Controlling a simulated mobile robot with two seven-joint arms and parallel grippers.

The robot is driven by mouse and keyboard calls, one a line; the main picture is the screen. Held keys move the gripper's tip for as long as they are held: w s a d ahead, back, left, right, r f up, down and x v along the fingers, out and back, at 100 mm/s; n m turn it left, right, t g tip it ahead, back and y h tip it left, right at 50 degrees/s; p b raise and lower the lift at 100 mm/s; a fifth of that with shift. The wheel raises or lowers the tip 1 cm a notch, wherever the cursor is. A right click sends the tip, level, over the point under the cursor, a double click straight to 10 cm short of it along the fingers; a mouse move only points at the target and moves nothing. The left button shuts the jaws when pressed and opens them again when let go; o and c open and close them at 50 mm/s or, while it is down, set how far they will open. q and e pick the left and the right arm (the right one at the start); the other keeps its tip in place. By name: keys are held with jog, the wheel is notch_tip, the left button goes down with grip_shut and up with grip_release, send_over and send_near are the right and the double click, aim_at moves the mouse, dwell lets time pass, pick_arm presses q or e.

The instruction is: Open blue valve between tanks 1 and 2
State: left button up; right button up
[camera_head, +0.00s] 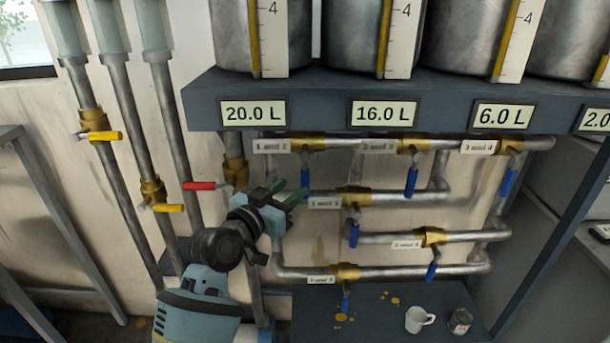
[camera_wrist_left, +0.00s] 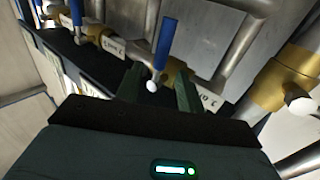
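The valve labelled "1 and 2" has a brass body (camera_head: 307,143) on the top horizontal pipe, below the shelf. Its blue handle (camera_head: 305,181) hangs straight down, across the pipe. My left gripper (camera_head: 287,192) is open, just left of and in front of this handle, its dark green fingers spread. In the left wrist view a blue handle (camera_wrist_left: 164,42) with a white knob at one end shows beyond and between the open fingertips (camera_wrist_left: 158,88). The fingers are not closed on it; whether they touch it I cannot tell. My right gripper is not in view.
Other blue handles hang close by, including one labelled "2 and 3" (camera_head: 412,182). A red handle (camera_head: 200,186) and yellow handles (camera_head: 105,136) sit on pipes at left. The tank shelf (camera_head: 330,82) overhangs.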

aim_at(302, 179)
pick_arm(q)
jog(key=shift+x, duration=3.55)
grip_shut()
